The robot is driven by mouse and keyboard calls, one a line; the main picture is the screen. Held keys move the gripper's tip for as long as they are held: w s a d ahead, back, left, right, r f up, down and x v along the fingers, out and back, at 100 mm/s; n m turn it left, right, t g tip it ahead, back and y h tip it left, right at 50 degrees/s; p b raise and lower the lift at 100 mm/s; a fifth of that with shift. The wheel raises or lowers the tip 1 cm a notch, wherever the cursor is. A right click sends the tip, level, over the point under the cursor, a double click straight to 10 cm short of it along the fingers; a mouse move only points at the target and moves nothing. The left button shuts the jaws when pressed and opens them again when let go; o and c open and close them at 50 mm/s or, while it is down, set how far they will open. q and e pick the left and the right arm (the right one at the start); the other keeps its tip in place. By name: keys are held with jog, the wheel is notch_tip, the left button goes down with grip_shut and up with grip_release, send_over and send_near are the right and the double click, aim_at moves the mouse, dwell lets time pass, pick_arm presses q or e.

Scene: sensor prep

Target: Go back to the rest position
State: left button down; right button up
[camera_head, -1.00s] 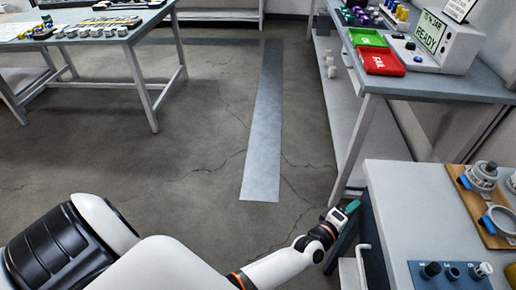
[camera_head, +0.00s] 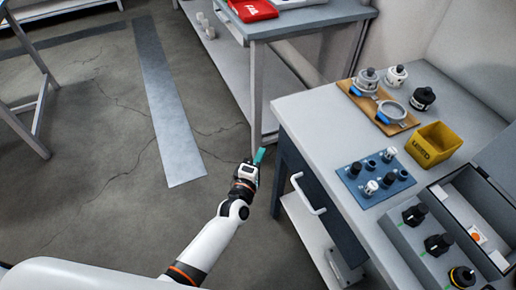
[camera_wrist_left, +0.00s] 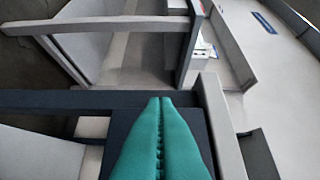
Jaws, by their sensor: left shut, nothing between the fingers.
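My left gripper (camera_head: 259,157) shows in the head view with teal fingertips, at the end of my white and black arm. It is beside the left side of the grey workbench (camera_head: 318,122), over the floor and near the dark drawer front. In the left wrist view the teal fingers (camera_wrist_left: 160,140) lie together along their length, shut with nothing between them. Behind them in that view are a dark panel and grey frame bars. My right gripper is not in view.
The bench holds a wooden board with metal parts (camera_head: 378,107), a blue block (camera_head: 376,183), a yellow bin (camera_head: 433,145) and a grey box with black knobs (camera_head: 437,243). A drawer handle (camera_head: 307,194) juts out close to the gripper. Floor to the left is open.

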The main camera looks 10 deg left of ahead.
pick_arm(q)
jog(key=s+a, duration=0.1)
jog(key=s, duration=0.7)
jog(key=shift+f, duration=0.15)
